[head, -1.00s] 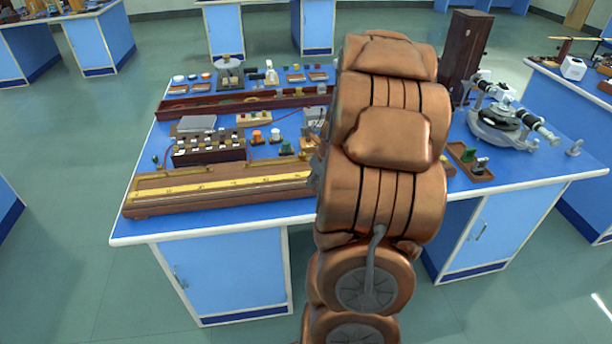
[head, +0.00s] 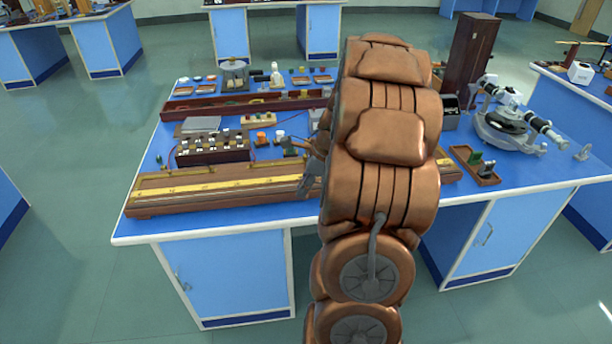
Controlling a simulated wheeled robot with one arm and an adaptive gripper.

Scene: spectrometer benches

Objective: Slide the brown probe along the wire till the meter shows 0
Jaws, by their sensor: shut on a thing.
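The long wooden wire board (head: 160,206) with its yellow scale lies along the front of the blue bench; my arm covers its middle. The wire itself is too fine to make out. My gripper (head: 311,178) shows only in part at the left edge of my arm, over the board, and appears shut on the brown probe (head: 316,146). The probe is mostly hidden, and I cannot tell whether its tip touches the wire. A dark box (head: 450,110) right of my arm may be the meter; no reading can be made out.
A dark box with several plugs (head: 212,150) stands behind the board. A long red-brown tray (head: 200,106) lies farther back. A small wooden tray (head: 474,165) and a spectrometer (head: 505,128) stand at the right. The bench's front strip is clear.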

